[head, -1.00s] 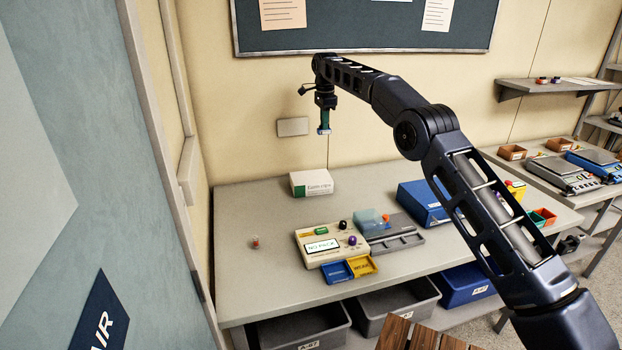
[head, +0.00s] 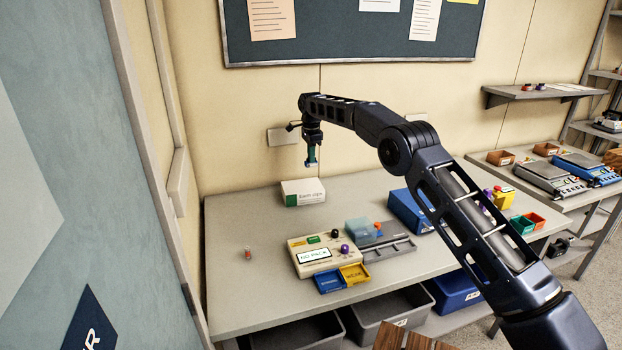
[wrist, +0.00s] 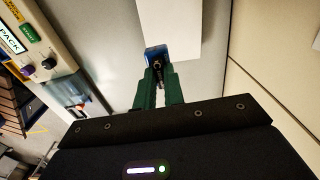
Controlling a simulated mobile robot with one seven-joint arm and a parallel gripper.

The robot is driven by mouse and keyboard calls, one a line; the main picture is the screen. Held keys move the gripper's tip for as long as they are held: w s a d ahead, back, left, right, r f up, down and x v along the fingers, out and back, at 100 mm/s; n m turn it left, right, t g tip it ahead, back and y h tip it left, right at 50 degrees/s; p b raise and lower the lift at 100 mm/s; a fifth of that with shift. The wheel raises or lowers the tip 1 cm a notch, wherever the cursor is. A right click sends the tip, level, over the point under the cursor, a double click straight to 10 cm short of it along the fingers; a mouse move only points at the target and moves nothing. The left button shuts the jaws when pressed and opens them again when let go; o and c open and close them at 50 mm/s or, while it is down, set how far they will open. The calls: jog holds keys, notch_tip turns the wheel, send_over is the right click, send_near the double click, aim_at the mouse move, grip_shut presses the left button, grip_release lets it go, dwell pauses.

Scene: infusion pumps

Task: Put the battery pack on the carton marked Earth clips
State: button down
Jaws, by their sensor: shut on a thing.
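The carton marked Earth clips (head: 303,193), white with a green side, stands at the back of the bench near the wall. Its pale top also shows in the wrist view (wrist: 170,25). My gripper (head: 311,157) points down above the carton, with a visible gap between them. In the wrist view its green fingers (wrist: 157,80) are shut on a small blue battery pack (wrist: 153,51). The pack also shows as a small pale-blue piece under the fingertips in the head view (head: 311,164). The fingers hide part of the pack.
A cream pump unit (head: 327,253) reading NO PACK stands in front of the carton, with blue (head: 329,281) and yellow (head: 354,273) trays before it.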

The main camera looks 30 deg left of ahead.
notch_tip(320, 180, down, 10)
jog(key=shift+f, duration=0.1)
dwell(0.4)
jog(key=c, duration=1.5)
grip_release()
jog(key=shift+f, duration=0.1)
notch_tip(320, 180, up, 12)
jog(key=shift+r, duration=0.15)
